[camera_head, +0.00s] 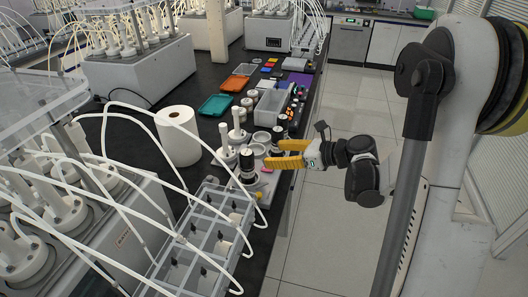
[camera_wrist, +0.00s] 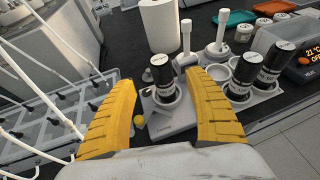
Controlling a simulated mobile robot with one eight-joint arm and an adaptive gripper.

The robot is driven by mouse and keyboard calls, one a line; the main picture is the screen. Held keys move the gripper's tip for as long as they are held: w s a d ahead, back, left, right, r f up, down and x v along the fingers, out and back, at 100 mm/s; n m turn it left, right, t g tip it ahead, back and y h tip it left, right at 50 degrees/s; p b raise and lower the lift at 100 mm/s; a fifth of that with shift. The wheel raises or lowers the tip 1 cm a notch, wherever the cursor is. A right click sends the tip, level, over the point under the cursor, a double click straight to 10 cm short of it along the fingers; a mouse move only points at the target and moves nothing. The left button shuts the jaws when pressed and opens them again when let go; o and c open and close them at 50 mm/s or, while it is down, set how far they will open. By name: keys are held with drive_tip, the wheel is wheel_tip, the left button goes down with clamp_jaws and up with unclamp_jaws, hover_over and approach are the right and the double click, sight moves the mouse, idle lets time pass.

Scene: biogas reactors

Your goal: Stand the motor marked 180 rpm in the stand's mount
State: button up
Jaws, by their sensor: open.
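My gripper (camera_wrist: 160,78) is open, with its yellow fingers on either side of a black motor (camera_wrist: 166,82) with a pale top. This motor stands upright in a round ring on a grey stand (camera_wrist: 170,126), with a yellow knob in front. I cannot tell how deep it sits or whether a finger touches it. Two more black motors, one here (camera_wrist: 243,74) and one farther right (camera_wrist: 271,68), stand upright in a pale holder to the right. In the head view my gripper (camera_head: 272,153) reaches in from the right beside the near motor (camera_head: 247,167).
A white paper roll (camera_head: 178,137) and white stirrer-like parts (camera_head: 238,132) stand behind the stand. A clear compartment rack (camera_head: 205,240) with tubes is close on the near side. Trays and a clear box (camera_head: 270,108) lie farther along the bench. The aisle floor is clear.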

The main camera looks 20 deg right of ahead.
drive_tip(key=s+a+r+n+g+h, duration=0.35)
drive_tip(key=s+a+n, duration=0.4)
drive_tip(key=n, duration=0.35)
drive_tip(key=s+r+n+h, duration=0.2)
drive_tip(key=s+n+h, duration=0.3)
drive_tip(key=s+n, duration=0.9)
drive_tip(key=n, duration=0.2)
drive_tip(key=shift+s+d+r+n, duration=0.15)
drive_tip(key=shift+d+r+n, duration=0.15)
drive_tip(key=shift+n, duration=0.1)
drive_tip(key=shift+t, duration=0.25)
drive_tip(key=shift+c, duration=0.6)
